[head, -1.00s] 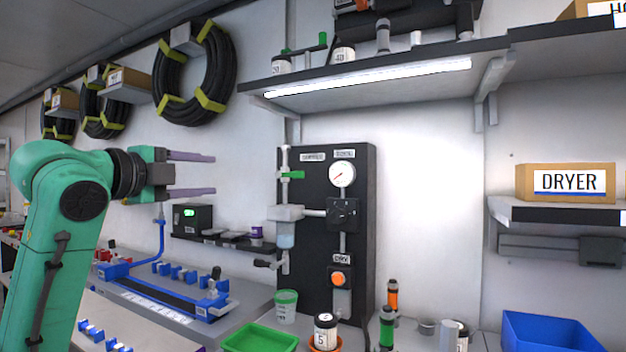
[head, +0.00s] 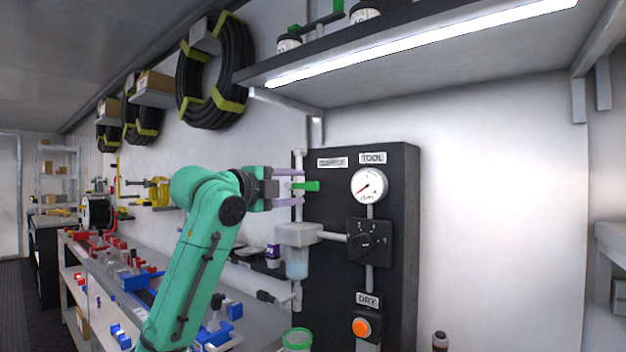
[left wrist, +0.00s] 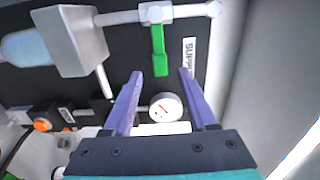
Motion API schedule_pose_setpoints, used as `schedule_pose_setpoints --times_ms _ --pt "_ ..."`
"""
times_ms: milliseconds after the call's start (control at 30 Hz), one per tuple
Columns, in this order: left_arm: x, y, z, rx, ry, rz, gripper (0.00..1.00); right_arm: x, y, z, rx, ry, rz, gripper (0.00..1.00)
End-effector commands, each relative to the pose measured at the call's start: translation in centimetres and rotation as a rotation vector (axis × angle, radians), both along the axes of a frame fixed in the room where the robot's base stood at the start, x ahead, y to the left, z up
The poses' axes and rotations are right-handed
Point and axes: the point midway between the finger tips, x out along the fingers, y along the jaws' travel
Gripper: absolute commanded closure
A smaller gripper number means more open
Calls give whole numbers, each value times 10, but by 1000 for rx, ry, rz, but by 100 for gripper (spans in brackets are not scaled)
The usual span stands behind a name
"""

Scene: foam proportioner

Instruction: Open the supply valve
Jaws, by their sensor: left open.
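The supply valve has a green handle (head: 309,186) on the white upright pipe at the upper left of the black panel (head: 335,240). The handle sticks out crosswise to the pipe. My left gripper (head: 303,187) is open, its two purple fingers pointing right at the handle. In the left wrist view, the green handle (left wrist: 159,50) hangs down from the white pipe (left wrist: 120,17), its free end between the open fingertips (left wrist: 160,73). Neither finger visibly grips it. A label partly reading "SUPP" (left wrist: 188,52) is beside it. My right gripper is out of view.
A round gauge (head: 369,186) and a black selector knob (head: 368,242) are right of the handle. The filter unit (head: 297,235) is below it, and an orange button (head: 362,327) is lower down. A lit shelf (head: 420,60) overhangs the panel. The wall right of the panel is bare.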

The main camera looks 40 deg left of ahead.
Motion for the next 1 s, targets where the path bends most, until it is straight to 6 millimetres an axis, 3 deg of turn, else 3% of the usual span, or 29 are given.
schedule_pose_setpoints --times_ms 100,200,333,567,700,733,1000 --pt "31 0 4 -3 2 -3 43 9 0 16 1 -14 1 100" --pt "49 1 3 -2 1 -2 43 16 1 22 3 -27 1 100" --pt "60 1 2 1 -1 0 43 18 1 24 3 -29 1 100" --pt "62 1 0 2 0 0 43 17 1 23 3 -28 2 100" --pt "61 1 0 2 0 0 92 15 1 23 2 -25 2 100" --pt "61 1 0 2 0 0 100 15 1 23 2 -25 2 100" --pt "61 1 0 2 1 0 100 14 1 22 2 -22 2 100"
